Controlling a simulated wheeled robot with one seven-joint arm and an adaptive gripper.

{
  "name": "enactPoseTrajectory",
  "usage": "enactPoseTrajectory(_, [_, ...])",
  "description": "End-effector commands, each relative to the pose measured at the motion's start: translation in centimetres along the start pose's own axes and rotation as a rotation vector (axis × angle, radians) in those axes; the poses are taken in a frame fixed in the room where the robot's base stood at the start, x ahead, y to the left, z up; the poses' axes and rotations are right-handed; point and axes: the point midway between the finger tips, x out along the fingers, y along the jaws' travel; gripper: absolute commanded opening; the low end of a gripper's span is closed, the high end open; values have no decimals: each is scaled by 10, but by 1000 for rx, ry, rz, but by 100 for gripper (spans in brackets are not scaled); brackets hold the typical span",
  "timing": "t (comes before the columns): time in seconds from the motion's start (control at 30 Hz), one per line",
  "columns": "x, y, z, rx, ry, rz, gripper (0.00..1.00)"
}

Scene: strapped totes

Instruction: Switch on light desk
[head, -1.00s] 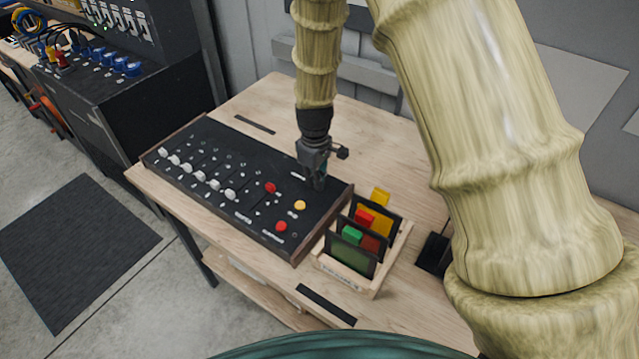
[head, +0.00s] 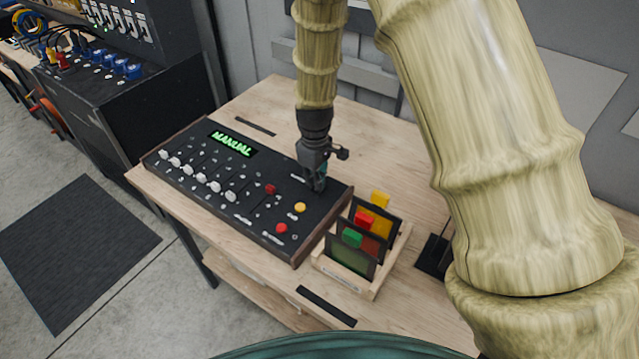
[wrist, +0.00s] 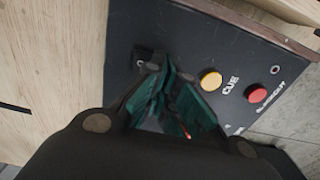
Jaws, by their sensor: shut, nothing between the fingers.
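The light desk (head: 215,200) is a black sloped panel with wooden side cheeks, lying on a wooden table. Its display (head: 232,144) glows green and reads "MANUAL". White fader knobs (head: 197,177) run along its left half. On its right part are red buttons and a yellow button (head: 300,207), which the wrist view shows labelled "CUE" (wrist: 210,79). My gripper (head: 318,185) is shut and empty, its teal fingertips down at the desk's upper right corner. In the wrist view the fingertips (wrist: 170,95) are beside a small black switch (wrist: 143,54). Whether they touch it is unclear.
A wooden rack (head: 345,283) with coloured gel cards stands against the desk's right end. A black item (head: 432,255) lies further right. A dark cabinet with blue connectors (head: 120,66) stands at left. Bare tabletop (head: 275,105) lies behind the desk.

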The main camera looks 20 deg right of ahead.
Motion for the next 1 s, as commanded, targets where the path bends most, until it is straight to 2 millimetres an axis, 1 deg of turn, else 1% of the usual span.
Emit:
enactPoseTrajectory(0.03, [-6, 0, 0, 0, 0, 0, 0])
enactPoseTrajectory(0.8, [-52, 0, 0, 1, 1, -1, 0])
enactPoseTrajectory(1.0, [-59, 0, 0, 1, 0, -1, 0])
